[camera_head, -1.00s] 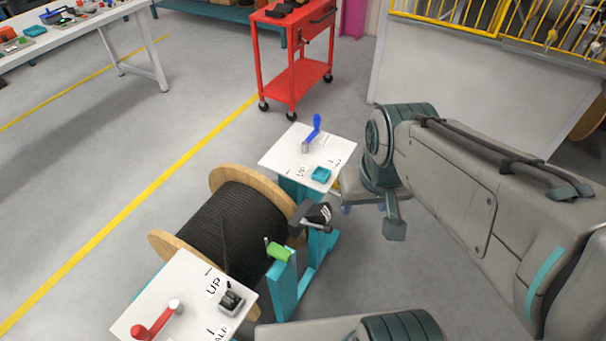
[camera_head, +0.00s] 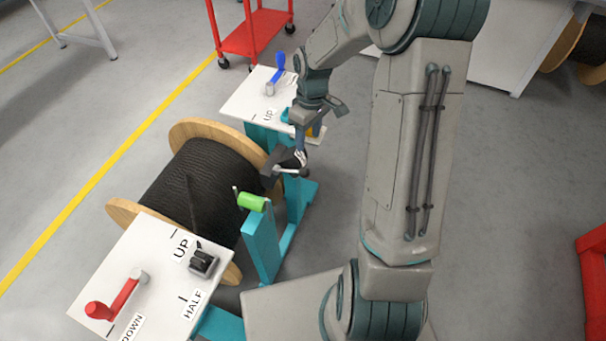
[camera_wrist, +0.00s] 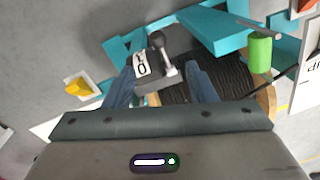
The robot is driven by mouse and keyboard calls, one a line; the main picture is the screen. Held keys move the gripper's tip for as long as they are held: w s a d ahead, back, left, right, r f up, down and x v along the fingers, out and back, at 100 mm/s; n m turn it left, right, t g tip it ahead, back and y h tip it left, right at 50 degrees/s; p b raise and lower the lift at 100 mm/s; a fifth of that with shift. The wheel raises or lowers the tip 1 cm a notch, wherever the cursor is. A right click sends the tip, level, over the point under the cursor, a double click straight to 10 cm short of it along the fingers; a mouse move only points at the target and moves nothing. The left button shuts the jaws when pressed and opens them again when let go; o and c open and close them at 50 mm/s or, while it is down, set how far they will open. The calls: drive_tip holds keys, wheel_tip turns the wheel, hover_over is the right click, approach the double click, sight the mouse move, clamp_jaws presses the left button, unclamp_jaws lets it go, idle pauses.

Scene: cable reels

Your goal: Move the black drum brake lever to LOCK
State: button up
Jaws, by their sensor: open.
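The brake unit of the black drum is a dark box (camera_head: 272,165) beside the reel, with a white label partly hidden in the head view. In the wrist view the box (camera_wrist: 153,83) shows a partly legible label. Its lever (camera_wrist: 168,66) has a silver shaft and a dark knob; the silver lever also shows in the head view (camera_head: 288,171). The black cable drum (camera_head: 190,190) has wooden flanges. My gripper (camera_wrist: 160,68) is open, its fingers on either side of the box and lever with nothing held. I cannot tell whether a finger touches the lever.
A green handle (camera_head: 252,202) sits on the teal stand (camera_head: 262,245) nearby. White panels carry a blue lever (camera_head: 276,72) behind and a red lever (camera_head: 118,300) in front. A yellow part (camera_wrist: 78,88) lies left in the wrist view. Floor right of the stand is open.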

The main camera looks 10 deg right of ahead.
sight(304, 169)
drive_tip(key=shift+n, duration=0.3)
drive_tip(key=f+b, duration=0.1)
drive_tip(key=f, duration=1)
drive_tip(key=a+f+b, duration=0.1)
drive_tip(key=f, duration=0.4)
drive_tip(key=shift+a+f+b, duration=0.1)
drive_tip(key=shift+f+b, duration=0.15)
drive_tip(key=shift+b, duration=0.1)
drive_tip(key=shift+c, duration=0.3)
drive_tip(key=shift+y, duration=0.3)
clamp_jaws()
